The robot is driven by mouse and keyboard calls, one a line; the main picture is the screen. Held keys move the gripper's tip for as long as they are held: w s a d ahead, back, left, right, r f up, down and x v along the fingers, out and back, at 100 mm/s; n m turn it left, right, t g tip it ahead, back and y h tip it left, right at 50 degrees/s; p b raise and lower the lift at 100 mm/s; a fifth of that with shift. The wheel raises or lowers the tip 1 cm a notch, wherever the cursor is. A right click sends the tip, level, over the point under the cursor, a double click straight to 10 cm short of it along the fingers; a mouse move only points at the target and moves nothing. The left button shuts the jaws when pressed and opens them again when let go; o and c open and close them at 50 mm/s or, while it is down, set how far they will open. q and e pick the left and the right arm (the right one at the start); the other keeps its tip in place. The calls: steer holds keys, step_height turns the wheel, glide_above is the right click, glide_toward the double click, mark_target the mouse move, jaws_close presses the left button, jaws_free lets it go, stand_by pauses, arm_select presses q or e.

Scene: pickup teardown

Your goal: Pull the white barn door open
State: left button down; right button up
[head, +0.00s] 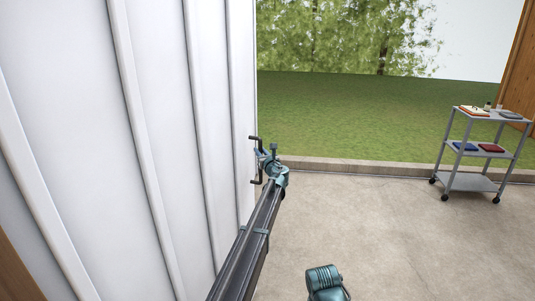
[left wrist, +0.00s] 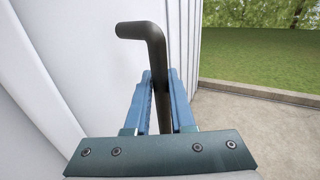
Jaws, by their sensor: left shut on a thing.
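The white barn door (head: 178,110) is a tall ribbed panel that fills the left of the head view. To the right of its edge there is an opening onto grass. A dark bar handle (head: 257,180) stands out near that edge. My left gripper (head: 264,156) is at the handle. In the left wrist view the blue fingers (left wrist: 161,90) are shut around the upright part of the dark handle (left wrist: 156,62), whose bent top reaches toward the door. A teal part of my right arm shows at the bottom of the head view, but its gripper is out of frame.
A grey wheeled cart (head: 480,150) with books and small items stands at the right. A low concrete sill (head: 360,167) runs between the floor and the grass. The concrete floor (head: 380,230) between the door and the cart is clear.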

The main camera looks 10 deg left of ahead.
arm_select(q)
steer(key=shift+w+a+r, duration=0.1)
steer(key=shift+w+a, duration=0.2)
steer(key=shift+a, duration=0.25)
steer(key=c, duration=0.8)
jaws_free()
steer(key=shift+d+r, duration=0.1)
steer(key=shift+d, duration=0.05)
steer(key=shift+c, duration=0.2)
steer(key=shift+o, duration=0.4)
steer(key=shift+s, duration=0.1)
steer(key=v, duration=1.3)
steer(key=shift+s+d, duration=0.15)
steer(key=shift+s, duration=0.1)
